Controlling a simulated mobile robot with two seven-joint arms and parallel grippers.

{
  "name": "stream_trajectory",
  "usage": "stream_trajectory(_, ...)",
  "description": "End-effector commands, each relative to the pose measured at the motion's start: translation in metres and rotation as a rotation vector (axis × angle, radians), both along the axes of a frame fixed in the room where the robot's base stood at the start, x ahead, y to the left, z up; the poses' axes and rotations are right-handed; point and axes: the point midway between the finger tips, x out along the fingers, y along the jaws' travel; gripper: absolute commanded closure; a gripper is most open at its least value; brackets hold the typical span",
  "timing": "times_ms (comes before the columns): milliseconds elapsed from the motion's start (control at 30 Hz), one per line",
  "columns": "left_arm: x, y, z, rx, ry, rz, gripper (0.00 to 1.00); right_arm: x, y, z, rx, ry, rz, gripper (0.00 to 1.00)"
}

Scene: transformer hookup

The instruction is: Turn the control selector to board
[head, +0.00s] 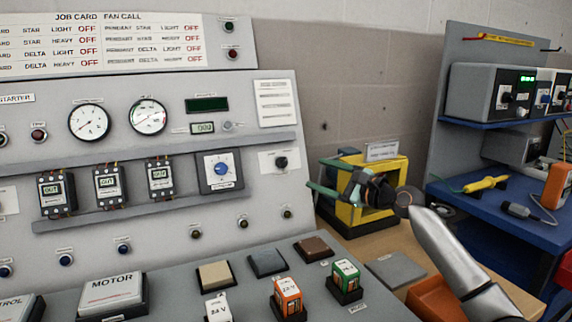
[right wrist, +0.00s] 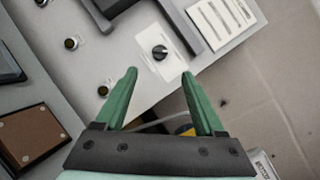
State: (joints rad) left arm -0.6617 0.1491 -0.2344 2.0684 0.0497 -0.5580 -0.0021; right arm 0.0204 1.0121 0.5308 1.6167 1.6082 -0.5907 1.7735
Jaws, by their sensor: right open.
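A black rotary selector knob (head: 281,161) sits on a white plate at the right end of the grey panel, and I take it to be the control selector. Its plate lettering is too small to read. The knob also shows in the right wrist view (right wrist: 160,52), just beyond the fingertips and roughly centred between them. My right gripper (head: 314,172) has green fingers and is open and empty. It is to the right of the knob in the head view, pointing toward the panel and apart from the knob. My left gripper is not in view.
A blue-knobbed dial (head: 220,168) is left of the selector. A yellow-framed unit (head: 385,192) stands behind my right gripper. Green (head: 345,278) and orange (head: 288,297) blocks sit on the sloping desk below. A blue shelf bench (head: 500,215) is at right.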

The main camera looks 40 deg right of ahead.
Motion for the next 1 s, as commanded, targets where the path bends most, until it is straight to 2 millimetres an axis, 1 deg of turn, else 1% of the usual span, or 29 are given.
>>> stream_trajectory(300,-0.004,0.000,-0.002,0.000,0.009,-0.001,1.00,0.036,0.002,0.002,0.000,-0.002,-0.002,0.29)
stream_trajectory(533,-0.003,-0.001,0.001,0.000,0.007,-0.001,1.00,0.059,0.004,0.002,0.001,-0.003,-0.003,0.29)
stream_trajectory(800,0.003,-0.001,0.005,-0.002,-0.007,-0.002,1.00,0.086,0.006,0.002,0.001,-0.003,-0.003,0.29)
stream_trajectory(1000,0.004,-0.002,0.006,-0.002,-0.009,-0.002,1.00,0.103,0.007,0.000,0.002,-0.001,-0.003,0.29)
